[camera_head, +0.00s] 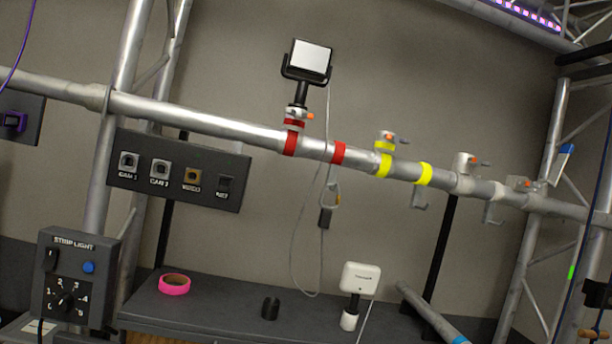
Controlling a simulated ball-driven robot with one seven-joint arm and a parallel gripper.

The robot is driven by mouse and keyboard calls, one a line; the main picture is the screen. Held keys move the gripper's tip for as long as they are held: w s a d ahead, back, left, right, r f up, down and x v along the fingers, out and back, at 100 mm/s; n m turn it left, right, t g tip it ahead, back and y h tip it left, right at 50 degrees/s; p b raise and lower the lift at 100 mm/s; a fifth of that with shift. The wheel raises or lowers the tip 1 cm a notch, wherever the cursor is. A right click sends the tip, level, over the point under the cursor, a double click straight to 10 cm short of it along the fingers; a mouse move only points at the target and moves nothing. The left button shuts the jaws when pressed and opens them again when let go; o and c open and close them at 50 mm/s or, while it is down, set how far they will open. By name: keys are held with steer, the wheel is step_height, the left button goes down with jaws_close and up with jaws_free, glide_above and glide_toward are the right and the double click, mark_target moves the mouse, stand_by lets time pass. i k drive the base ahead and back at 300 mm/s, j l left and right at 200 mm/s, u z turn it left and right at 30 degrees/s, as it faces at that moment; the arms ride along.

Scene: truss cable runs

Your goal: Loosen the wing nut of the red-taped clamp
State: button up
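The red-taped clamp (296,113) sits on the sloping metal truss pipe (230,125), near the middle of the view. Red tape is wrapped at its base, and a second red band (338,153) circles the pipe just to the right. A small orange-tipped part, apparently the wing nut (309,116), sticks out on the clamp's right side. A black-framed lamp with a pale face (312,57) stands on the clamp. My gripper is not in this view, so its distance from the clamp cannot be told.
A clamp with yellow tape (384,165) and paler clamps (464,184) follow along the pipe to the right. A thin cable with a dark connector (325,217) hangs below the red tape. A socket panel (178,170) is at left. Pink tape (174,284) lies on the dark bench (220,310).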

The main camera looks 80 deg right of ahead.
mark_target(297, 113)
steer(key=z, duration=0.45)
steer(key=l+z, duration=0.15)
steer(key=z, duration=0.35)
steer(key=l+z, duration=0.1)
steer(key=z, duration=0.35)
steer(key=l+z, duration=0.1)
steer(key=z, duration=0.4)
steer(key=l+z, duration=0.1)
steer(key=z, duration=0.35)
